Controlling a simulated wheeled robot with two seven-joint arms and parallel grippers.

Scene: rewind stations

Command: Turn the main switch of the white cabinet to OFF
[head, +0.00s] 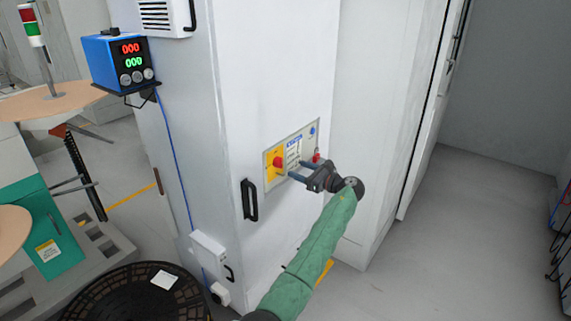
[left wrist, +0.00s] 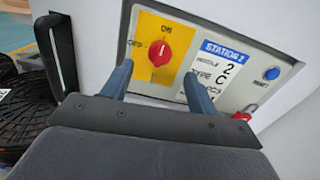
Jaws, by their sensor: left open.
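The white cabinet (head: 285,75) stands in the middle of the head view, with a control panel (head: 298,140) on its face. The main switch (head: 278,162) is a red knob on a yellow plate at the panel's left. In the left wrist view the red knob (left wrist: 160,52) has ON above it and OFF to its left; its pale mark appears to point up towards ON. My left gripper (head: 291,170) is open and empty in front of the panel. In the left wrist view its two fingers (left wrist: 159,72) flank the knob from below, apparently short of it. My right gripper is not in view.
A label reading Station 2 (left wrist: 227,60), a blue reset button (left wrist: 271,73) and a small red item (left wrist: 243,113) sit right of the switch. A black door handle (head: 249,200) stands out below left. A dark reel (head: 130,295) lies low at left.

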